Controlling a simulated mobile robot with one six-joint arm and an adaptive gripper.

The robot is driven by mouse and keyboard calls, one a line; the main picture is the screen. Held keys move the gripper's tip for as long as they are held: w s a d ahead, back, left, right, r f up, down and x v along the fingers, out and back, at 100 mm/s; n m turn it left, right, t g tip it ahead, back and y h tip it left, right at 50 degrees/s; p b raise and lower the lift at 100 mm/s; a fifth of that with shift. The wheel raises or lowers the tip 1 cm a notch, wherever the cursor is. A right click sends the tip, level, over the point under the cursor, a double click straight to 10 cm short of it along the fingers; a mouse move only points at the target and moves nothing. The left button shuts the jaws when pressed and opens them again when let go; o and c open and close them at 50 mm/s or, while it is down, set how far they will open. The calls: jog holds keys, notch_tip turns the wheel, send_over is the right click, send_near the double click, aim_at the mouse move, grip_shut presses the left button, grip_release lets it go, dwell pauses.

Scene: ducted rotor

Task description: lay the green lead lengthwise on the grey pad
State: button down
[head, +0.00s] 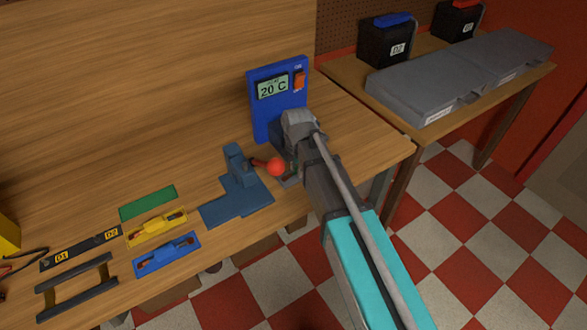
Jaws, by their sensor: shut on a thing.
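My gripper (291,168) is at the front of the blue unit, beyond the dark end of my arm, which hides most of its fingers. It is shut, and a small dark green bit that seems to be the green lead (293,167) shows beside it. I cannot make out the lead's full length or direction. A small grey surface (287,182) shows low beside the gripper and may be the grey pad; the rest is hidden. I cannot tell whether the lead touches it.
A blue unit (262,105) reading 20 C stands behind the gripper. A blue fixture (236,190) with a red-balled lever (276,167) stands close left. A green plate (148,203), yellow tray (140,238), blue tray (150,267) and dark frame (75,291) lie further left.

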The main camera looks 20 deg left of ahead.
aim_at(297, 169)
jog(key=shift+f, duration=0.2)
jog(key=shift+c, duration=2.1)
grip_release()
jog(key=shift+r, duration=0.25)
notch_tip(297, 169, up, 12)
jog(key=p, duration=1.2)
jog(key=shift+d, duration=0.1)
